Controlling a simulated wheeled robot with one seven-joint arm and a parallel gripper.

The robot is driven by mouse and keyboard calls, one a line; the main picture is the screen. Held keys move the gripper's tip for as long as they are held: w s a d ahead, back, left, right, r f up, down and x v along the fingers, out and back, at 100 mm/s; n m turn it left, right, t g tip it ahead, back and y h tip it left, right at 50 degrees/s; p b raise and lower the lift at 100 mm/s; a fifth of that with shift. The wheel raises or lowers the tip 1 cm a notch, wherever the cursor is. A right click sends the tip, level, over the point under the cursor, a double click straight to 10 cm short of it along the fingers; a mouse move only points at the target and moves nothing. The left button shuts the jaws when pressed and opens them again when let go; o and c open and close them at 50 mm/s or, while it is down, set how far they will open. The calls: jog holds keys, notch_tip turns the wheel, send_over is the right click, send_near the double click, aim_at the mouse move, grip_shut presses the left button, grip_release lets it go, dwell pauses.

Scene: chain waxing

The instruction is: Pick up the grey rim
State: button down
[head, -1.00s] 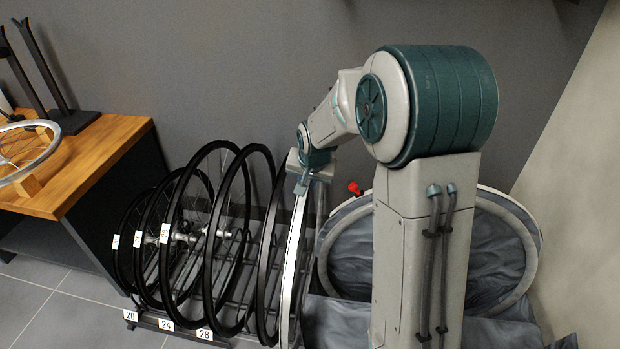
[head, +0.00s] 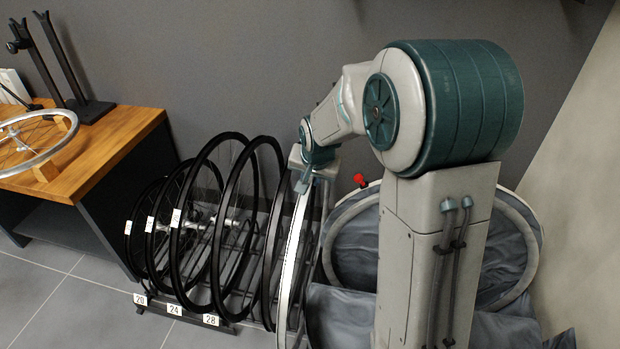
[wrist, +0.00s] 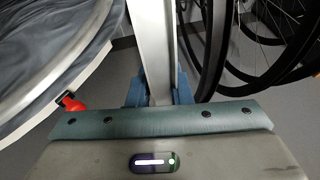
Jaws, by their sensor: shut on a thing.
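The grey rim (head: 291,262) stands upright at the right end of the row of wheels and is seen nearly edge-on in the head view. My gripper (head: 305,183) is at its top edge, with the fingers one on each side. In the wrist view the rim (wrist: 152,45) runs down between the blue fingers of my gripper (wrist: 158,95), which is shut on it. The lower end of the rim is cut off by the head picture's bottom edge, so I cannot tell whether it touches the rack.
Several black rims and wheels (head: 232,230) stand close on the left in a rack with number labels (head: 174,310). A grey-lined round-mouthed bin (head: 345,255) with a red knob (head: 360,180) is close on the right. A wooden bench (head: 110,145) holds another wheel (head: 30,140).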

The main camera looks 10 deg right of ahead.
notch_tip(320, 180, up, 28)
jog(key=p, duration=1.9)
jog(key=shift+p, duration=0.3)
